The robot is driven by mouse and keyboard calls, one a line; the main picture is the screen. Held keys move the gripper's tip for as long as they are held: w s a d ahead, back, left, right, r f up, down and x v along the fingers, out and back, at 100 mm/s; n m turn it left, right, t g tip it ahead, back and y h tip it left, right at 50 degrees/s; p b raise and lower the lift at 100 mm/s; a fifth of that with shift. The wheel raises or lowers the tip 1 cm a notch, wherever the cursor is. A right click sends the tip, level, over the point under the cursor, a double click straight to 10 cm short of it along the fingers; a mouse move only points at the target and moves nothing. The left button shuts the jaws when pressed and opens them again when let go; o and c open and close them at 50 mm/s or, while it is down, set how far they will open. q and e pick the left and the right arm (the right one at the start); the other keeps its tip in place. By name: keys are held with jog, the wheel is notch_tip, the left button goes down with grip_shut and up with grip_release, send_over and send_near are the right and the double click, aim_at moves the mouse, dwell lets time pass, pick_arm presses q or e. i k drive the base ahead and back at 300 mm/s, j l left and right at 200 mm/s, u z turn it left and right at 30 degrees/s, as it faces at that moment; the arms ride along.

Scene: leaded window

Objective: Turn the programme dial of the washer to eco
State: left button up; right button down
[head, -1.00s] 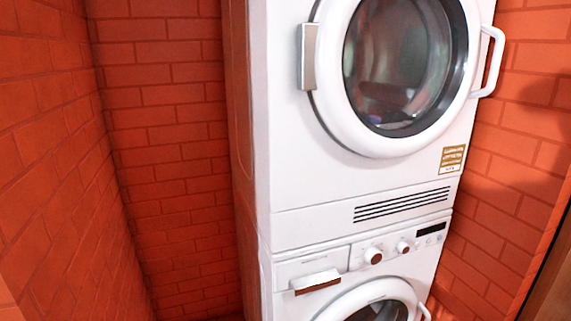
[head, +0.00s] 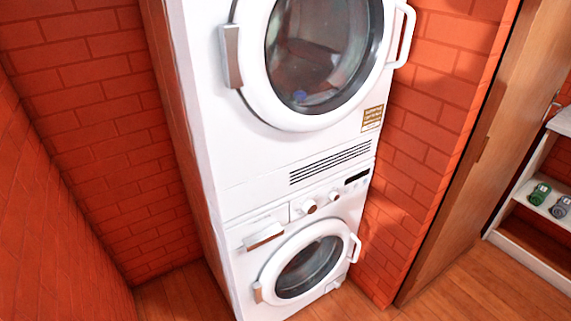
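The washer (head: 240,285) is the lower white machine of a stack, with a round glass door (head: 309,267) that is shut. Its control panel runs above the door. Two round knobs sit on the panel: a larger left one (head: 309,207) and a smaller right one (head: 333,195). Which of them is the programme dial, and where each points, is too small to tell. A dark display (head: 357,177) is at the panel's right end. Neither of my grippers is in view.
The dryer (head: 215,130) stands on top, its door shut. Brick walls (head: 85,120) close in at the left and behind. A wooden door (head: 470,160) and a white shelf (head: 525,255) with small green and grey items are at the right. Wooden floor (head: 440,285) is free in front.

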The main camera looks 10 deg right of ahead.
aim_at(309, 207)
jog(key=i+l+z, duration=0.25)
jog(key=i, duration=0.2)
jog(key=i+l+z, duration=0.1)
jog(key=i+z, duration=0.15)
jog(key=i, duration=0.15)
